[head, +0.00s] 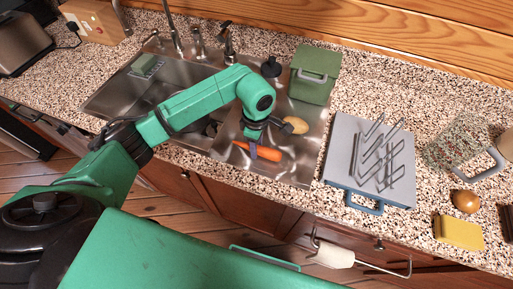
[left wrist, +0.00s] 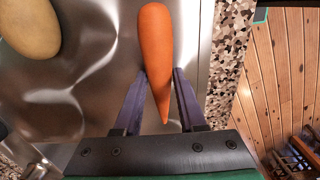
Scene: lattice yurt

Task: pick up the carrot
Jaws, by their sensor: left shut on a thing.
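The orange carrot (head: 269,155) is at the front of the right-hand part of the steel sink (head: 300,168). My left gripper (head: 253,151) reaches down over it from the left, one finger showing across the carrot. In the left wrist view the carrot (left wrist: 157,45) lies lengthwise between the two fingers of my left gripper (left wrist: 162,75), its thin end toward the palm. The gripper is shut on it. I cannot tell whether the carrot touches the steel below. My right gripper is not in view.
A potato (head: 296,125) lies in the sink just behind the carrot and shows in the left wrist view (left wrist: 30,25). A green container (head: 314,75) stands at the back right. A dish rack (head: 340,145) is right of the sink. A yellow sponge (head: 458,232) lies farther right.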

